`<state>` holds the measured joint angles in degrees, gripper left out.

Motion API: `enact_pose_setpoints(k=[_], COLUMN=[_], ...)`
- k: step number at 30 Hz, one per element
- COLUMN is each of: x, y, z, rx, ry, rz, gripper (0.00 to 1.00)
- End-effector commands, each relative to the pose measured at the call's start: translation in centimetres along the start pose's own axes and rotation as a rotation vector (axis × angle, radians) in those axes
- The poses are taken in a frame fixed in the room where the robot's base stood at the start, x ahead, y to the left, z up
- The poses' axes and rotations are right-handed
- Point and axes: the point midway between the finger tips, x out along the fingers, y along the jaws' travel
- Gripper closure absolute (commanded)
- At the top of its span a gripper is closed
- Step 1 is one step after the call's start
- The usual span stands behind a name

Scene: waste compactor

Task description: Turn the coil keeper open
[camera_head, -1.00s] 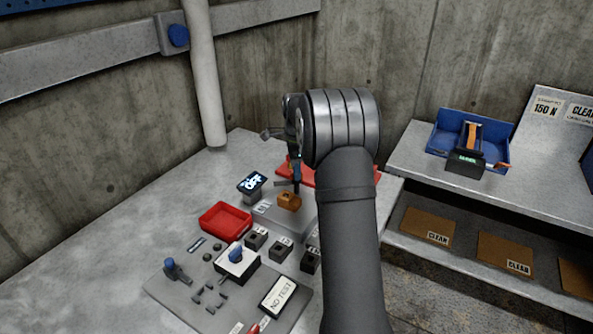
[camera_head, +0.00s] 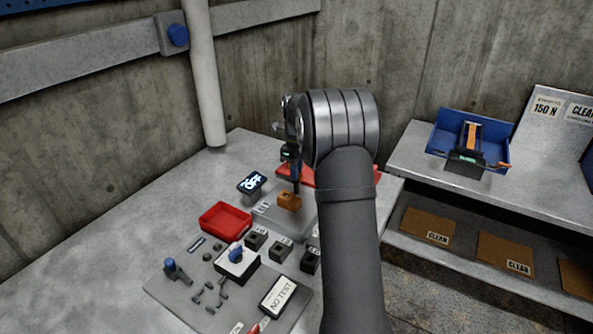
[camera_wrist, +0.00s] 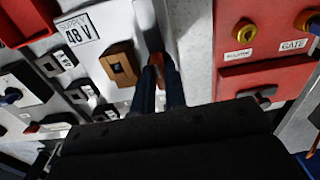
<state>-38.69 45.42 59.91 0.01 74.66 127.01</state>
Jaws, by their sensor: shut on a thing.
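My gripper (camera_head: 296,186) points down beside an orange-brown coil block (camera_head: 289,202) in the head view. The fingers are shut on a narrow orange-brown piece (camera_wrist: 167,68), which appears to be the coil keeper. The fingers cover part of this piece, so its full shape and angle cannot be told.
A small display (camera_head: 252,183) reading OFF and a red tray (camera_head: 226,218) stand left of the block. A red panel (camera_wrist: 262,60) with knobs lies to the right in the wrist view. Switches and small blocks fill the front plate (camera_head: 185,290).

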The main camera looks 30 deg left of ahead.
Motion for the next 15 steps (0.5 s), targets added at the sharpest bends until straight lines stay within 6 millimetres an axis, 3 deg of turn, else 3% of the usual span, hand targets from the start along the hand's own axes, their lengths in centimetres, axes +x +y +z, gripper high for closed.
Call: enact_pose_setpoints(k=[15], x=[-0.06], y=[-0.04], z=[-0.05], rx=[0.047], ry=[0.0], rz=[-0.001], gripper=[1.0])
